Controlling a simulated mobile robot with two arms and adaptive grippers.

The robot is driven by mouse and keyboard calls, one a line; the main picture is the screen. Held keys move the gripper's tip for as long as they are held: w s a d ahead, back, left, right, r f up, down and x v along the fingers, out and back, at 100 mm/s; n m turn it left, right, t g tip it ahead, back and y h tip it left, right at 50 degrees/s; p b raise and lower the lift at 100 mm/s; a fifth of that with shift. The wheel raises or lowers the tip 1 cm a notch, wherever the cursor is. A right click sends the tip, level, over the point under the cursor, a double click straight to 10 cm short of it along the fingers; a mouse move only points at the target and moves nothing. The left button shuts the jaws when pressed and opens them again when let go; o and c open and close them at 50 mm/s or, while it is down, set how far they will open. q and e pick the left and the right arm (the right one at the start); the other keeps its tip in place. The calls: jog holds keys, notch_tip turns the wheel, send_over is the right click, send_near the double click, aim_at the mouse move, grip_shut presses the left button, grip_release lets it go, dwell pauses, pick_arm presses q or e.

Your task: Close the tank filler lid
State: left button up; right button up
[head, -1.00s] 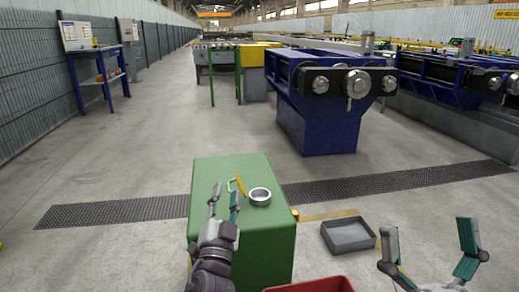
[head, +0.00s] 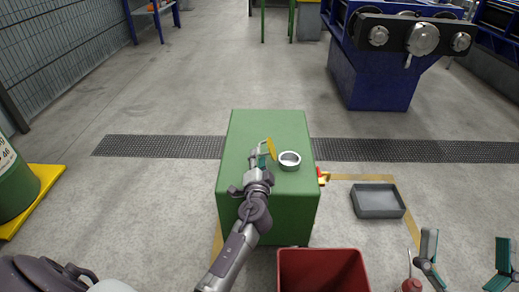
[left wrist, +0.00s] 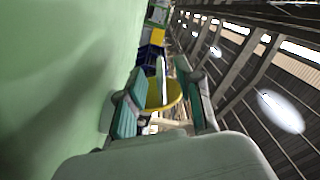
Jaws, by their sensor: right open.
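The tank is a green box (head: 240,135) in the middle of the head view. A silver filler neck (head: 289,161) stands on its top, its mouth uncovered. The yellow lid (head: 258,153) stands raised just left of the neck. My left gripper (head: 262,162) is low over the tank top, close beside the lid and partly hiding it. In the left wrist view its fingers (left wrist: 162,100) are spread, with the yellow lid (left wrist: 165,94) showing between them; contact cannot be told. My right gripper (head: 466,255) is open and empty at lower right.
A grey tray (head: 378,201) lies on the floor right of the tank. A red bin (head: 322,265) stands in front. A small red and yellow fitting (head: 323,176) projects from the tank's right side. A blue machine (head: 385,75) stands behind.

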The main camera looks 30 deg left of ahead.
aim_at(259, 147)
pick_arm(q)
jog(key=x, duration=0.5)
pick_arm(e)
jog(key=shift+s+d+r+t+y, duration=0.15)
jog(key=shift+s+r+t+y, duration=0.35)
jog(key=shift+s+r+t, duration=0.55)
pick_arm(q)
grip_shut()
